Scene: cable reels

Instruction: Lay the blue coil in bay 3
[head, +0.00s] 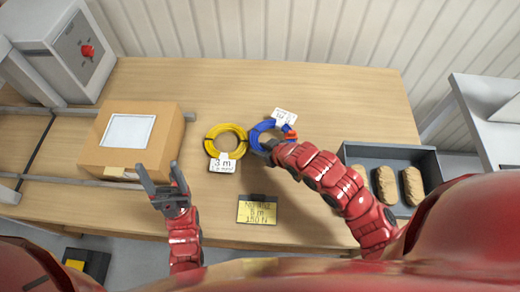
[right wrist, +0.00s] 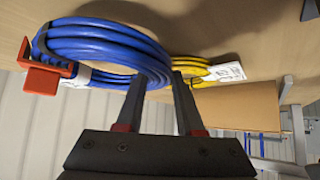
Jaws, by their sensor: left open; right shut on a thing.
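The blue coil (head: 257,132) is at the middle of the wooden table, with a white label (head: 285,117) and an orange-red clip (head: 291,135) at its right. My right gripper (head: 268,148) is shut on the near side of its ring. In the right wrist view the blue coil (right wrist: 100,45) passes at the fingertips (right wrist: 162,78), and its red clip (right wrist: 42,78) shows at the left. A shadow lies on the table beside it; I cannot tell whether it touches the wood. My left gripper (head: 160,182) is open and empty, near the cardboard box. No bay number is readable.
A yellow coil (head: 211,149) with a "3 m" label lies just left of the blue coil. A yellow note (head: 258,209) lies nearer me. A cardboard box (head: 100,150) stands left; a grey tray (head: 360,152) with brown items sits right. The table's back right is clear.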

